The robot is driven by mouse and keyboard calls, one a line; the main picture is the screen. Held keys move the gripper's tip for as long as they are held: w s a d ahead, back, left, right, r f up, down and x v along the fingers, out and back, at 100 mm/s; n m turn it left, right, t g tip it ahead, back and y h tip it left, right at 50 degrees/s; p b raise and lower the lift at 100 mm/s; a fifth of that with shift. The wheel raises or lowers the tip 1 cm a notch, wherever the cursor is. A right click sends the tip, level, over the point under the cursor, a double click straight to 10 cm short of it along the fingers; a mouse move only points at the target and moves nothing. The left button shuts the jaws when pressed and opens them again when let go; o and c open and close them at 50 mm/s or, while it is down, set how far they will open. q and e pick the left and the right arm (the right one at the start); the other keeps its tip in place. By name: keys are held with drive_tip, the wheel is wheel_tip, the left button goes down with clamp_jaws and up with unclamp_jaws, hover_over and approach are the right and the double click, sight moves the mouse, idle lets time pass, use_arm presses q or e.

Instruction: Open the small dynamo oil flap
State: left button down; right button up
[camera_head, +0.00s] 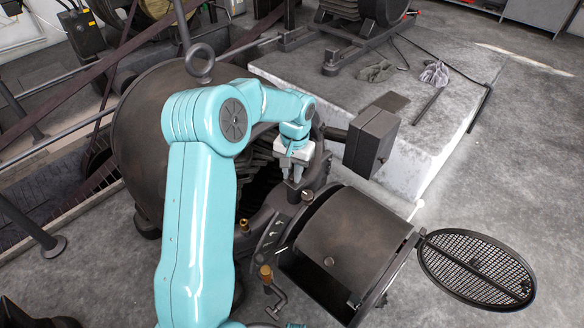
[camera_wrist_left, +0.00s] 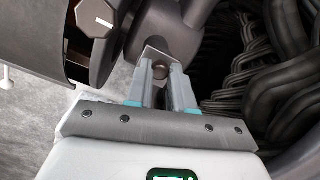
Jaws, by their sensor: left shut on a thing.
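The dynamo (camera_head: 150,110) is a large dark machine with a rounded housing. My left gripper (camera_head: 292,188) reaches down to the bearing part at its near end. In the left wrist view, my left gripper (camera_wrist_left: 160,82) has its fingers close together around a small brownish knob (camera_wrist_left: 160,71). The knob sits by a small grey metal plate, the oil flap (camera_wrist_left: 155,54), on a rounded dark casting. The fingers hide part of the flap, and I cannot tell how far it is raised.
A dark curved cover (camera_head: 350,240) stands right of the gripper, with a round mesh screen (camera_head: 478,268) swung out beside it. A dark box (camera_head: 371,140) juts out behind. A crank handle (camera_head: 270,285) is in front. Dark coils (camera_wrist_left: 250,70) lie close right of the fingers.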

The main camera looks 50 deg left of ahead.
use_arm(q)
drive_tip(key=g+p, duration=0.1)
drive_tip(key=p, duration=0.2)
drive_tip(key=w+r+g+p, duration=0.1)
drive_tip(key=p, duration=0.2)
drive_tip(key=shift+w+a+r+g+p, duration=0.1)
drive_tip(key=shift+w+r+g+p, duration=0.2)
drive_tip(key=shift+g, duration=0.1)
drive_tip(key=shift+w+f+g+p, duration=0.1)
drive_tip(key=shift+g+p, duration=0.2)
drive_tip(key=shift+p, duration=0.1)
drive_tip(key=shift+w+f+g+h+p, duration=0.15)
drive_tip(key=shift+w+g+h+p, duration=0.2)
drive_tip(key=shift+g, duration=0.45)
drive_tip(key=c, duration=1)
unclamp_jaws()
